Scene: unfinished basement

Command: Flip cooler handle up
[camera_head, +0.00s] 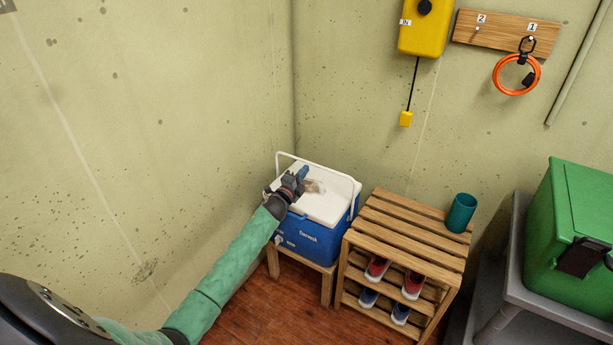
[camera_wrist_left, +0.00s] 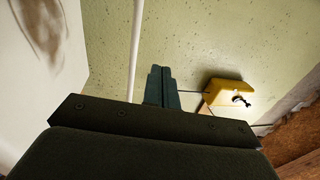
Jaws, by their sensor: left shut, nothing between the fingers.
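The cooler (camera_head: 310,240) is blue with a white lid (camera_head: 322,208) that has a brown smudge; it stands on a low wooden stand in the corner. Its white handle (camera_head: 325,171) shows as a bar raised above the lid, toward the back wall; I cannot tell its exact tilt. My left gripper (camera_head: 304,171) is shut and empty over the lid, near the handle. In the left wrist view the shut fingers (camera_wrist_left: 160,86) are just right of the handle bar (camera_wrist_left: 136,45), with the lid (camera_wrist_left: 75,65) at the left; contact is unclear. My right gripper is out of view.
A slatted wooden rack (camera_head: 415,228) with shoes and a teal cup (camera_head: 461,212) stands right of the cooler. A green bin (camera_head: 570,225) on a grey cart (camera_head: 515,285) is farther right. A yellow box (camera_head: 424,28) hangs on the wall. Concrete walls enclose the cooler's left and back.

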